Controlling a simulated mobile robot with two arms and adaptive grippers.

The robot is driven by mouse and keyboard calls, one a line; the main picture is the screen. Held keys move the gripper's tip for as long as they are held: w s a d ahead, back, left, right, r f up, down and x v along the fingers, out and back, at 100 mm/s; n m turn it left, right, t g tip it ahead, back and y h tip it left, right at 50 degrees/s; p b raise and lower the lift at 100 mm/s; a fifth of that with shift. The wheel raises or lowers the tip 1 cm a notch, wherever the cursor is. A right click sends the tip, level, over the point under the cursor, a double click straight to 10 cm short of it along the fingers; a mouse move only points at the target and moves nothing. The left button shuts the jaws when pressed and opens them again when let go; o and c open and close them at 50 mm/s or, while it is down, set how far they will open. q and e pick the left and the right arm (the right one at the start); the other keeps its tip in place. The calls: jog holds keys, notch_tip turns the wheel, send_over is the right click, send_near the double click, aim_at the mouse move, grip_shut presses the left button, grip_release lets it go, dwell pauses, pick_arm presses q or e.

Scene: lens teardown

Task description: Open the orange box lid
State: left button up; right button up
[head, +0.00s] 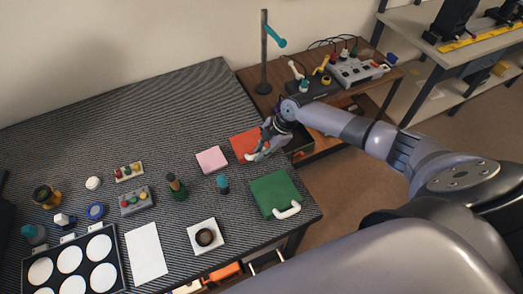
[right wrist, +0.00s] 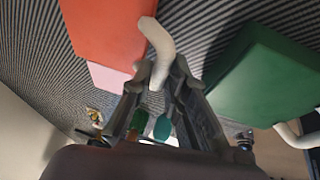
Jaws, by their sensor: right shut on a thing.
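The orange box (head: 243,144) stands near the back right of the striped table, its right side partly hidden by my right gripper (head: 262,152). In the right wrist view the orange box (right wrist: 98,28) is at the upper left, with a curved white handle (right wrist: 156,40) at its edge. The fingers of my right gripper (right wrist: 158,78) are shut on this handle. The lid looks closed in the head view, though the seam is too small to see. My left gripper is not in view.
A green box (head: 272,192) with a white handle (head: 287,211) stands close in front. A pink block (head: 211,160) is just left of the orange box. A teal-topped item (head: 222,183) and a dark green bottle (head: 176,187) stand nearby. A wooden side table (head: 245,76) stands behind.

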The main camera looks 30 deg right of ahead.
grip_shut()
jog(key=shift+r, duration=0.1)
dwell(0.3)
jog(key=shift+w+r, duration=0.45)
jog(key=shift+r, duration=0.4)
jog(key=w+r+b, duration=0.2)
jog(key=w+b, duration=0.7)
jog(key=w+r+b, duration=0.3)
jog(key=w+b, duration=0.5)
jog(key=w, duration=0.1)
jog(key=shift+w+d+b, duration=0.15)
jog(key=shift+d+b, duration=0.2)
jog(key=shift+d, duration=0.1)
jog(key=shift+r, duration=0.1)
jog(key=shift+w, duration=0.1)
